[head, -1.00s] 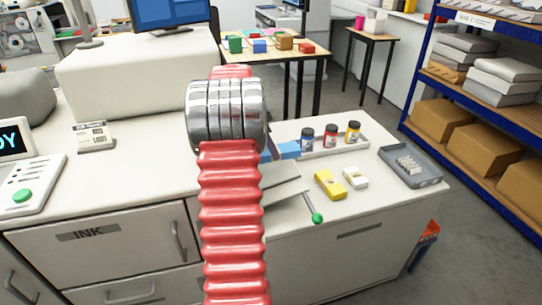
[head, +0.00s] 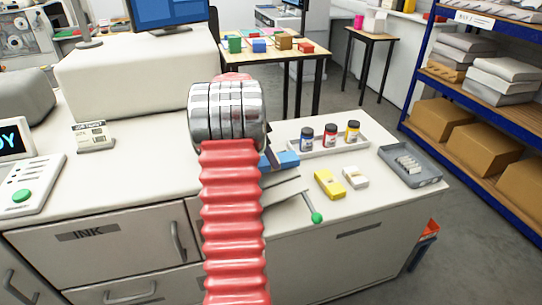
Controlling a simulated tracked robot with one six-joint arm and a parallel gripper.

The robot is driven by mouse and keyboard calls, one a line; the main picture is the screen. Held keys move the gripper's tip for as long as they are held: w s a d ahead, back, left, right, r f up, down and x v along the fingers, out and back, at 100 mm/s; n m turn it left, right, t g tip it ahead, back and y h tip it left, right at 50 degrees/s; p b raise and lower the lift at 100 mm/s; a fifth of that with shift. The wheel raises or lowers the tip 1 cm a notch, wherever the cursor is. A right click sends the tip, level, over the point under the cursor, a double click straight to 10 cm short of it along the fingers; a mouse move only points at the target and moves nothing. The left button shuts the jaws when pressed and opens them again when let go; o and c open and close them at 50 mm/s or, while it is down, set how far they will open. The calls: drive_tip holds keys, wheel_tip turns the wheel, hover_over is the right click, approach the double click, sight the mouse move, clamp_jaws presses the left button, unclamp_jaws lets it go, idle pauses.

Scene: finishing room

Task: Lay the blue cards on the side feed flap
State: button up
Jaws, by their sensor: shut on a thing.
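The blue cards (head: 286,160) show as a small blue block just right of my arm. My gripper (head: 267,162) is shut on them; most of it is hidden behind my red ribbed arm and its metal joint. The side feed flap (head: 284,189) is a light grey sloping plate below the cards in the picture, and its left part is hidden by my arm. The cards appear above the flap's far side; I cannot tell whether they touch it.
A lever with a green knob (head: 316,218) sticks out by the flap. A yellow block (head: 329,184) and a white block (head: 355,177) lie to the right. Behind stands a white tray (head: 372,143) with three ink jars. A grey tray (head: 410,167) sits at the right edge.

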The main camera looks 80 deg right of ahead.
drive_tip(key=shift+f, duration=0.15)
drive_tip(key=shift+f, duration=0.2)
drive_tip(key=o, duration=1.4)
drive_tip(key=shift+a+f, duration=0.15)
drive_tip(key=shift+f, duration=0.05)
drive_tip(key=shift+c, duration=0.2)
drive_tip(key=shift+r, duration=0.5)
drive_tip(key=v, duration=1.2)
drive_tip(key=shift+r, duration=0.4)
